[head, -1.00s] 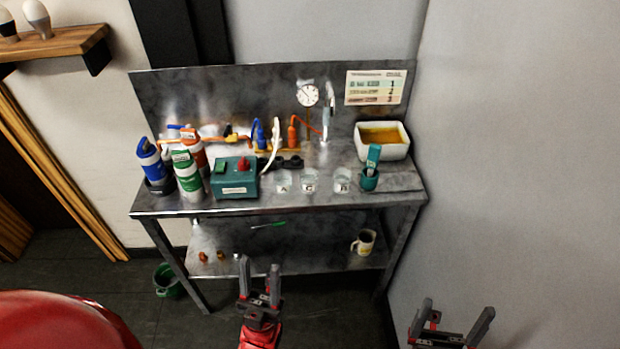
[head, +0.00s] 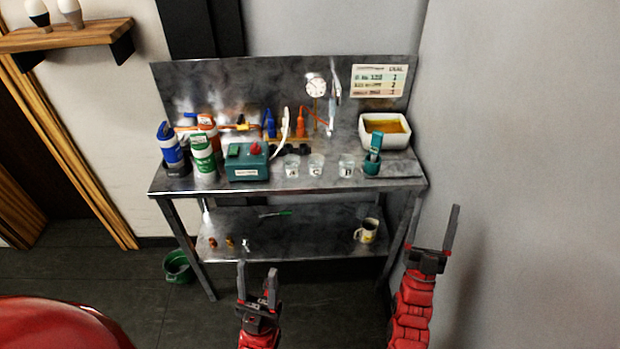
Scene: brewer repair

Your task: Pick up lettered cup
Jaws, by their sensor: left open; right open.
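Three small clear lettered cups stand in a row near the front edge of the metal bench (head: 270,187). The left cup (head: 292,167) seems to carry an A, the middle cup (head: 316,166) a C, and the right cup (head: 346,167) a letter too blurred to read surely. My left gripper (head: 256,285) is open and empty, low in front of the bench. My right gripper (head: 436,232) is open and empty, at the bench's right front corner, beside the wall. Neither gripper touches a cup.
A teal device (head: 247,165) stands left of the cups, with a green bottle (head: 203,158) and a blue bottle (head: 170,148) farther left. A teal holder (head: 371,168) stands right of them, before a white basin (head: 385,130). The lower shelf holds a mug (head: 366,231). A green bucket (head: 178,267) is on the floor.

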